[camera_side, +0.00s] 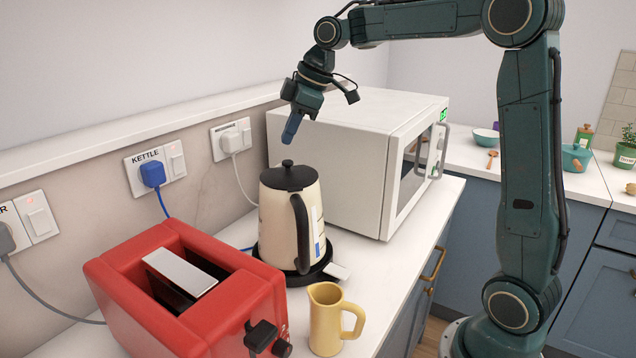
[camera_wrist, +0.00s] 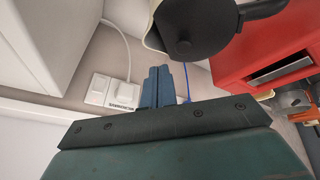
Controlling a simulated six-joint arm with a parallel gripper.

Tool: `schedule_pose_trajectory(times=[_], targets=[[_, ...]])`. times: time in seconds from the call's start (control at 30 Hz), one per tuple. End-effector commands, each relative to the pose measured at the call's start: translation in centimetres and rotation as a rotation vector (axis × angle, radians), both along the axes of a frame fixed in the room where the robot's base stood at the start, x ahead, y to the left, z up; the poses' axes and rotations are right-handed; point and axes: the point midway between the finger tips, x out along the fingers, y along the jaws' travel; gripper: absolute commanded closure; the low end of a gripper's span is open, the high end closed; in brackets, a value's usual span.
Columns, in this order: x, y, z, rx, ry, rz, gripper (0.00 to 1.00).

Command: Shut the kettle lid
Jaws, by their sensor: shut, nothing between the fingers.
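The cream kettle (camera_side: 274,222) stands upright on its dark base (camera_side: 308,277) on the counter. Its black lid (camera_side: 288,177) lies level across the top, with a round knob, and looks shut; I see no gap at its rim. The black handle (camera_side: 301,232) faces the front. My gripper (camera_side: 291,131) is above the lid knob in the side view, pointing down, fingers together and empty, apart from the kettle. In the wrist view, my gripper (camera_wrist: 159,71) shows with closed fingers, and the dark lid (camera_wrist: 200,22) is at the top, beyond the fingertips.
A white microwave (camera_side: 345,150) stands close behind the kettle. A red toaster (camera_side: 215,310) and a yellow jug (camera_side: 324,325) stand in front. A blue plug (camera_side: 152,174) labelled kettle is in the wall socket, its cord running behind the toaster. Space above the kettle is open.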

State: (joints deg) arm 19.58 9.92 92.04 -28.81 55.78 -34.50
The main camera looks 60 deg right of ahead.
Motion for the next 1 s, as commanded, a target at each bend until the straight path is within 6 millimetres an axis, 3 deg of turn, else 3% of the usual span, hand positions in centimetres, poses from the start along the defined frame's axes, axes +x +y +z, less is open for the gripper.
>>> schedule_pose_trajectory(times=[0.07, 0.5, 1.0], targets=[[0.1, -0.2, 1.1, -0.003, -0.003, -0.002, 1.00], [1.7, -4.2, 3.5, -0.001, 0.000, -0.003, 1.00], [2.9, -6.8, 5.4, 0.003, 0.000, -0.001, 1.00]])
